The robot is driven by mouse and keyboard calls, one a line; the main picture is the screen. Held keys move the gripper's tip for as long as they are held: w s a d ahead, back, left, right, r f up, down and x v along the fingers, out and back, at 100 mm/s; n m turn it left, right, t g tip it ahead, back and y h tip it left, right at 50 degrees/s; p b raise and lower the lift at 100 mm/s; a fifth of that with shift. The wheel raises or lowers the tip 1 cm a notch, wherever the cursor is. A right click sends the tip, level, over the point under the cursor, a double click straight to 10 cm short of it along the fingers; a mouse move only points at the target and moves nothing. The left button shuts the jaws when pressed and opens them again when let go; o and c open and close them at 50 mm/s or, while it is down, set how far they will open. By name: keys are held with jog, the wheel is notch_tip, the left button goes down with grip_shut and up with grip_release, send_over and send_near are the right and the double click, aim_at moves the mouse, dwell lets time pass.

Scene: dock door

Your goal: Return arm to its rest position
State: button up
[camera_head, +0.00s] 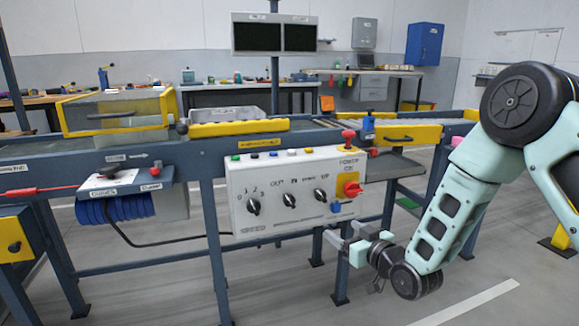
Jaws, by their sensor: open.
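My gripper (340,244) is in the lower middle of the view, at the end of my pale green arm, which comes in from the right edge. Its two light fingers point left and stand apart with nothing between them. It is just below and right of the white control box (285,190). I cannot tell the exact gap between gripper and box.
The blue-grey conveyor frame (208,192) crosses the view, with legs on the floor near my gripper. A yellow-framed clear cover (118,110) stands on its left. Open floor (400,290) lies at the lower right.

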jog(key=s+a+r+g+h, duration=0.1)
jog(key=s+a+g, duration=0.15)
jog(key=s, duration=0.25)
jog(key=s+a+r+n+g+h, duration=0.1)
jog(key=s+a+g, duration=0.15)
jog(key=s, duration=0.25)
jog(key=s+a+r+g+h, duration=0.1)
jog(key=s+a+r+g, duration=0.15)
jog(key=s, duration=0.35)
jog(key=s+d+r+g+h, duration=0.1)
jog(key=s+d+g, duration=0.15)
jog(key=s, duration=0.55)
jog(key=s+d+r+n+g+h+p, duration=0.1)
jog(key=s+d+r+g+h, duration=0.15)
jog(key=s, duration=0.55)
jog(key=s+d+g+h, duration=0.1)
jog(key=s+d+g, duration=0.15)
jog(key=s, duration=0.55)
notch_tip(320, 180, up, 31)
jog(key=a+p, duration=0.1)
jog(key=p, duration=3)
jog(key=shift+w, duration=0.2)
jog(key=shift+y, duration=0.25)
